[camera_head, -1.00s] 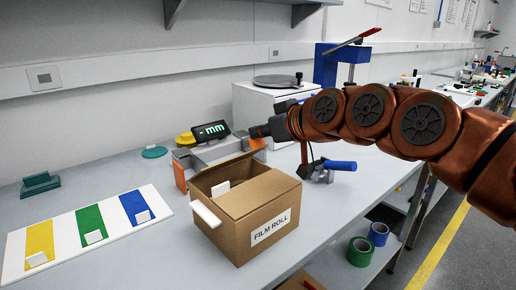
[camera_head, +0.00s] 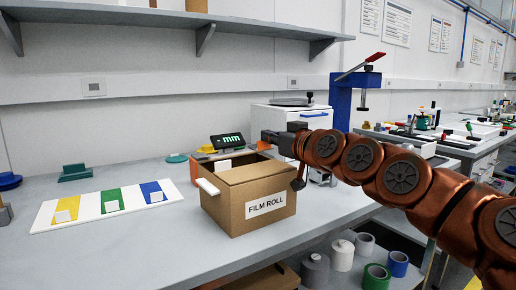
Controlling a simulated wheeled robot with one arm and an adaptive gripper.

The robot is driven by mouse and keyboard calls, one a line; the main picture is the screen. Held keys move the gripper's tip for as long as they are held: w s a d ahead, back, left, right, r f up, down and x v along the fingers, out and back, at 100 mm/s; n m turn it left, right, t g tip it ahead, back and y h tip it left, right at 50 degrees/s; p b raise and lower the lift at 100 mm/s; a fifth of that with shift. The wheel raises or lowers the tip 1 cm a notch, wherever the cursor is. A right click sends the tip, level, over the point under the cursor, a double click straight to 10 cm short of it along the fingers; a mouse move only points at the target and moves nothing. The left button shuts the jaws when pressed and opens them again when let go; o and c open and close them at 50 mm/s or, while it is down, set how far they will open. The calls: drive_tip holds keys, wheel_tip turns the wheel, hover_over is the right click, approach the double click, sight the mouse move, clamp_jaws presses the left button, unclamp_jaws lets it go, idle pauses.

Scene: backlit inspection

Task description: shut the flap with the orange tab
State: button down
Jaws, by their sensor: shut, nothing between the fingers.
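An open-topped cardboard box (camera_head: 228,207) labelled FILM ROLL stands on the grey bench. A white tab (camera_head: 208,187) sticks out at its left edge, and another white tab (camera_head: 224,165) shows toward the back of its opening. A small orange patch (camera_head: 263,146) shows just under my gripper, behind the box's back right; it looks like the orange tab, but its flap is mostly hidden. My gripper (camera_head: 268,137) reaches in from the right above the box's back edge. It is shut and empty. I cannot tell whether it touches the orange piece.
A white board (camera_head: 45,215) with yellow, green and blue stripes lies to the left. A gauge display (camera_head: 226,141) stands behind the box. A blue press (camera_head: 341,100) stands at the back right. Tape rolls and grey cylinders (camera_head: 315,270) sit below the bench edge. Bench in front is clear.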

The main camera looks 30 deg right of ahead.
sight(270, 162)
drive_tip(key=shift+s+a+f+b, duration=0.15)
drive_tip(key=shift+s+f+b, duration=0.2)
drive_tip(key=shift+f+b, duration=0.55)
drive_tip(key=shift+s+a+f+b, duration=0.15)
drive_tip(key=shift+s+f+b, duration=0.15)
drive_tip(key=shift+f+b, duration=0.6)
drive_tip(key=shift+a+f+b, duration=0.1)
drive_tip(key=shift+f+b, duration=0.2)
drive_tip(key=shift+b, duration=0.05)
wheel_tip(270, 162, up, 12)
drive_tip(key=shift+s+d+f, duration=0.2)
